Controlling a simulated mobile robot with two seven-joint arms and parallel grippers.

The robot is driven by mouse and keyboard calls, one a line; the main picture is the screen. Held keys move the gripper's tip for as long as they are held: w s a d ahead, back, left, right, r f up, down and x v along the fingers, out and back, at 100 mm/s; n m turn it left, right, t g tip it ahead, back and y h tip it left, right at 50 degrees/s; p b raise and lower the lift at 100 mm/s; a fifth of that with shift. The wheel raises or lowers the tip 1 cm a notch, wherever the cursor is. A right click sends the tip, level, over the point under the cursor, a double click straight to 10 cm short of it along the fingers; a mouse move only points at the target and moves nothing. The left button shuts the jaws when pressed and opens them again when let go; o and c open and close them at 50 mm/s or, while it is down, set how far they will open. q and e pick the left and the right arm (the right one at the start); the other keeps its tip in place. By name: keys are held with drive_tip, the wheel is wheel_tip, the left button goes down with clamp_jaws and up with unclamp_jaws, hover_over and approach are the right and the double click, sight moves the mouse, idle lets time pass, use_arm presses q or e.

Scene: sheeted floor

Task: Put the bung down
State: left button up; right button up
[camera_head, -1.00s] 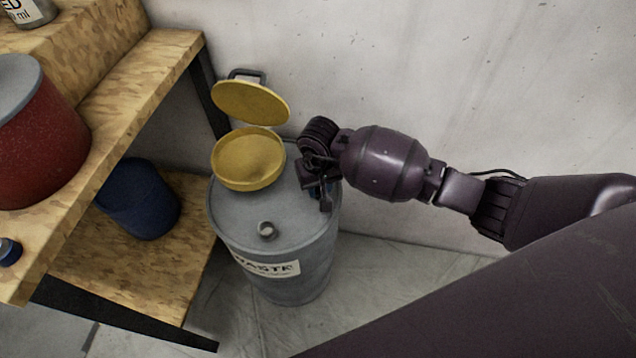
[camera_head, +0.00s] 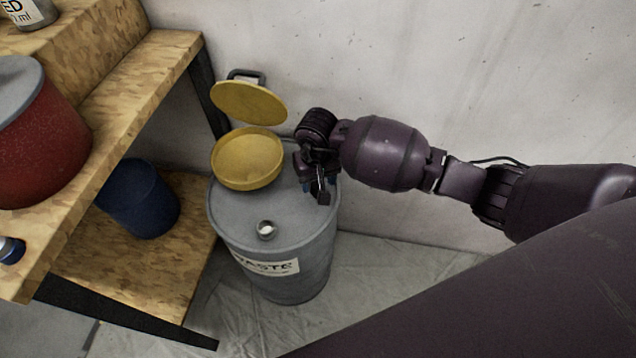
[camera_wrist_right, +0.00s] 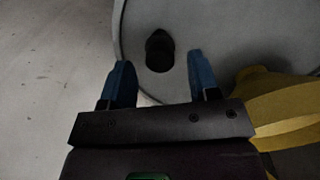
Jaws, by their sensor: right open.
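A dark bung (camera_wrist_right: 159,50) stands on the grey waste drum's top, near its rim, in the right wrist view. My right gripper (camera_head: 314,190) is low over the drum's right side in the head view. The right wrist view shows its two blue fingers (camera_wrist_right: 160,62) spread wide, with the bung between or just beyond their tips and a gap on each side. In the head view the bung is hidden by my gripper. My left gripper is not in view.
A yellow funnel (camera_head: 247,160) with its lid (camera_head: 249,102) raised sits on the drum, close left of my gripper. A wooden shelf (camera_head: 158,75) on the left holds a red pot (camera_head: 40,150); a blue bin (camera_head: 141,200) stands below. A wall is behind.

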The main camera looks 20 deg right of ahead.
sight(317, 184)
wheel_tip(317, 184, up, 10)
drive_tip(key=p, duration=0.2)
drive_tip(key=s+a+f+m+g+y, duration=0.2)
drive_tip(key=s+a+m+y, duration=0.5)
drive_tip(key=s+a+y, duration=0.3)
drive_tip(key=s+a+r+m+t+y, duration=0.3)
drive_tip(key=r+m+t+y, duration=0.4)
drive_tip(key=m, duration=1)
drive_tip(key=d+f+m+t+h, duration=0.2)
drive_tip(key=d+m+t+h, duration=0.3)
drive_tip(key=m, duration=0.8)
drive_tip(key=d+f+m+t+h, duration=0.25)
drive_tip(key=d+m+t, duration=0.4)
drive_tip(key=m, duration=0.55)
drive_tip(key=s+d+f+m+g+h, duration=0.3)
drive_tip(key=s+m, duration=0.4)
drive_tip(key=m, duration=0.3)
drive_tip(key=s+d+f+m+g+h, duration=0.3)
drive_tip(key=s+d+f+m+h, duration=0.3)
drive_tip(key=m, duration=0.5)
drive_tip(key=shift+s+d+f, duration=0.5)
drive_tip(key=shift+s+d, duration=0.45)
drive_tip(key=shift+d, duration=0.05)
